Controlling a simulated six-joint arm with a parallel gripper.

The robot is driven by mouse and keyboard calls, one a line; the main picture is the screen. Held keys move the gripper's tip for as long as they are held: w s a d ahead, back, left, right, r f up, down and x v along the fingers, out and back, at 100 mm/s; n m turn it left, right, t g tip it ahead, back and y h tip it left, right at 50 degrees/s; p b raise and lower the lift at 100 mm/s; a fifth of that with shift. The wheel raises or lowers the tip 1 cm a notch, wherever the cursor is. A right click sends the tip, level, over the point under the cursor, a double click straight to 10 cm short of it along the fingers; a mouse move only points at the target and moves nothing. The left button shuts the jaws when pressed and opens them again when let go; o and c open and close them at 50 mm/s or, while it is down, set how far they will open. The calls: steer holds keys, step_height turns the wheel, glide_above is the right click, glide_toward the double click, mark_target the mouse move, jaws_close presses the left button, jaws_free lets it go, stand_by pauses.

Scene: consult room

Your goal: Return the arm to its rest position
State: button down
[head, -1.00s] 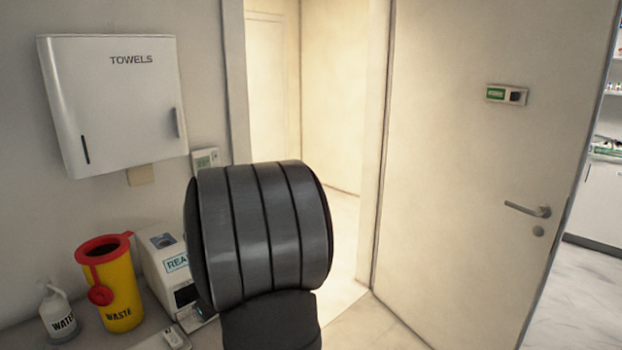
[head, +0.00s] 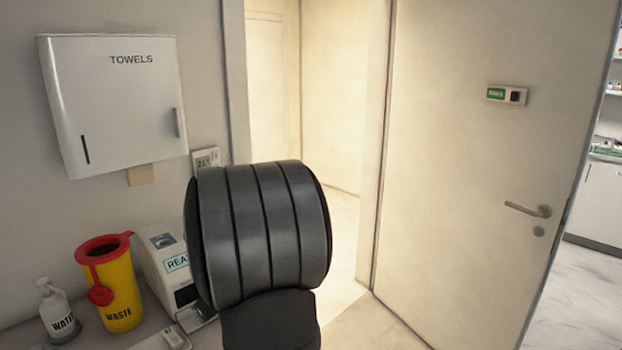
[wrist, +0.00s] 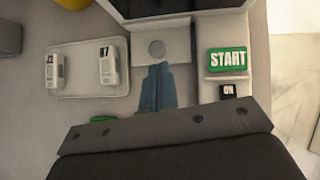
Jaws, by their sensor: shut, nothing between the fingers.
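My gripper (wrist: 159,70) shows in the wrist view as two blue-grey fingers pressed together, with nothing between them. From this view I cannot tell whether the fingertips touch anything. In the head view my arm's thick dark joint fills the lower middle, and the gripper is not visible there.
The wrist view shows a tray (wrist: 60,92) holding two small labelled devices, and a green START button (wrist: 228,61). The head view shows a yellow waste bin (head: 121,290), water bottle (head: 57,311), analyser (head: 160,262), towel dispenser (head: 112,105) and door (head: 470,170).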

steer(key=x, duration=0.2)
steer(key=shift+w+a+f, duration=0.1)
steer(key=shift+a+f, duration=0.15)
steer(key=shift+f, duration=0.1)
steer(key=s+d, duration=0.7)
steer(key=shift+s+d+r, duration=0.1)
steer(key=shift+d+r, duration=0.05)
steer(key=shift+d, duration=0.05)
steer(key=shift+n, duration=0.6)
steer(key=v, duration=1)
steer(key=shift+a+r, duration=0.1)
steer(key=shift+r, duration=0.15)
steer(key=w+a+r+n+g, duration=0.2)
steer(key=w+a+n+g, duration=0.1)
steer(key=n, duration=0.9)
steer(key=shift+w+a+r+h, duration=0.3)
steer(key=shift+w+a, duration=0.3)
steer(key=shift+a, duration=0.5)
